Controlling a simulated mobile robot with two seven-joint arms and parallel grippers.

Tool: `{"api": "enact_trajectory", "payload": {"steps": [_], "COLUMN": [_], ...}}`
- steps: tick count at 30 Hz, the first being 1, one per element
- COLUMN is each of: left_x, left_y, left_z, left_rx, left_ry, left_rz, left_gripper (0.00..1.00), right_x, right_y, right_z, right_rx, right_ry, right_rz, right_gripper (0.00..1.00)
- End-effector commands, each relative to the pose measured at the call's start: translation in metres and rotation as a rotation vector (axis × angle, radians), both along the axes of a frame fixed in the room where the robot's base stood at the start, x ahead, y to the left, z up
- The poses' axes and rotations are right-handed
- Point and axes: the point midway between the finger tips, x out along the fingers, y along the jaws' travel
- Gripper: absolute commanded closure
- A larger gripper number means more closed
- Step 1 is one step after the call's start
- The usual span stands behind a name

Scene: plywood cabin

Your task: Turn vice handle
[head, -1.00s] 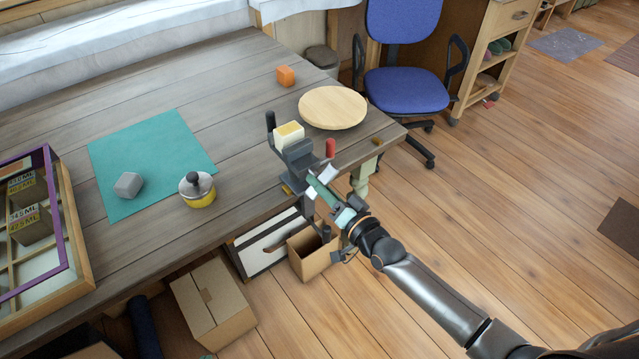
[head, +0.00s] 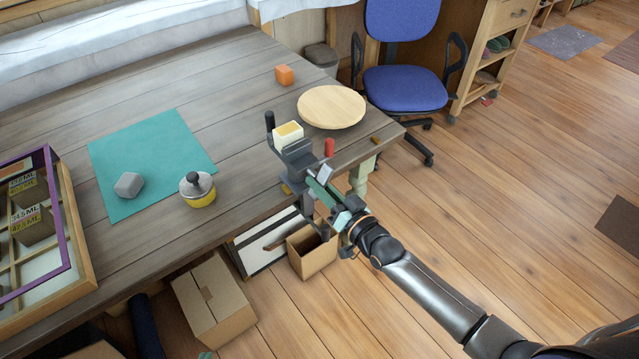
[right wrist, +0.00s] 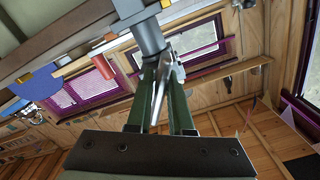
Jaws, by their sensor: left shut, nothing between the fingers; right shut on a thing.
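The grey vice (head: 299,157) is clamped at the right front edge of the workbench. A pale block with a yellow top (head: 289,135) sits at its jaws. My right gripper (head: 317,184) is at the front of the vice, below the tabletop level. In the right wrist view, its green fingers are shut on the thin metal vice handle (right wrist: 161,82), just below the grey screw cylinder (right wrist: 149,32). The handle is mostly hidden in the head view. Only a small teal tip of my left gripper (head: 206,355) shows at the bottom edge, away from the vice.
On the workbench (head: 225,120) are a round wooden board (head: 332,107), an orange cube (head: 284,75), a red cylinder (head: 329,148), a yellow pot (head: 198,189) and a teal mat (head: 160,155). An open cardboard box (head: 312,262) stands below the vice. A blue chair (head: 405,88) is behind.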

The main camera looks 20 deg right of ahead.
Motion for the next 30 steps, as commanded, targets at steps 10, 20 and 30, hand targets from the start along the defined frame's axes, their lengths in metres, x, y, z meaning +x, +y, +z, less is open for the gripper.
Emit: {"api": "enact_trajectory", "payload": {"steps": [10, 20, 30], "left_x": [0.0001, 0.0, 0.0], "left_y": [0.0, 0.0, -0.0001], "left_z": [0.0035, 0.006, 0.0082], "left_rx": [0.0, 0.0, 0.0], "left_ry": [0.0, 0.0, 0.0], "left_rz": [0.0, 0.0, 0.0], "left_gripper": [1.0, 1.0, 1.0], "right_x": [0.001, 0.0015, 0.0019], "right_y": [-0.0017, -0.0023, -0.0031], "right_z": [0.0015, 0.0017, 0.0019], "right_rx": [-0.104, -0.202, -0.299], "right_ry": [-0.042, -0.079, -0.114], "right_rz": [-0.002, -0.002, -0.002], "right_gripper": [1.0, 1.0, 1.0]}}
